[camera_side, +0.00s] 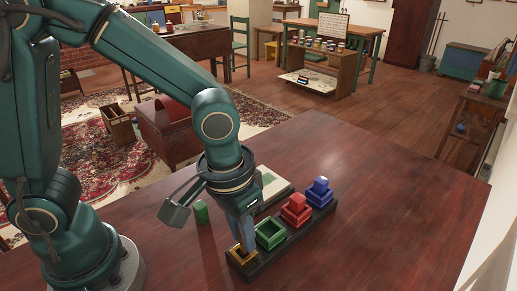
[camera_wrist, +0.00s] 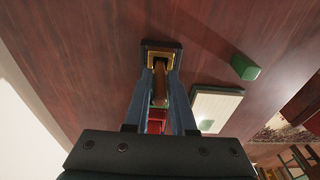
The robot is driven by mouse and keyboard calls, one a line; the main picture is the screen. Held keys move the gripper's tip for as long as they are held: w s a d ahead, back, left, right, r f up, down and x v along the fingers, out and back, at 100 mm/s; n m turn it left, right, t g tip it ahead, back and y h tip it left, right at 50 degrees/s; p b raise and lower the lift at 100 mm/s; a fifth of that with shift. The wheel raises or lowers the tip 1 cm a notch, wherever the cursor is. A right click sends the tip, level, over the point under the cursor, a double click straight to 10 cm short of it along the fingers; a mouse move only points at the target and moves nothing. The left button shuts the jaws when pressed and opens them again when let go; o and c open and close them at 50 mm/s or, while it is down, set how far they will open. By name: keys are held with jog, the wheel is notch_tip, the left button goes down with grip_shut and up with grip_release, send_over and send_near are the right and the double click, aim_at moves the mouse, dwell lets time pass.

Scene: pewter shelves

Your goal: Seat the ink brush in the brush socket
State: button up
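My gripper (camera_side: 242,236) points down over the yellow socket (camera_side: 236,257) at the near end of a dark rack (camera_side: 290,240). In the wrist view my gripper (camera_wrist: 161,78) has its fingers close on both sides of a narrow brown piece (camera_wrist: 160,84), which I take to be the ink brush. The brush's end is at the yellow socket (camera_wrist: 160,54), which shows as a frame around it. How deep it sits is hidden by the fingers. In the side view my fingers mostly hide the brush.
The green socket (camera_side: 270,235) is empty. A red piece (camera_side: 297,203) and a blue piece (camera_side: 320,187) stand in their sockets farther along. A green block (camera_side: 201,212) stands on the table left of my gripper. A pale pad (camera_side: 275,184) lies behind the rack. The table's right side is clear.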

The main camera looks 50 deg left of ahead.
jog(key=shift+o, duration=0.9)
jog(key=shift+f, duration=0.2)
jog(key=shift+s+r, duration=0.15)
jog(key=shift+r, duration=1.15)
jog(key=shift+s+r, duration=0.15)
jog(key=shift+r, duration=1.15)
jog(key=shift+r, duration=0.1)
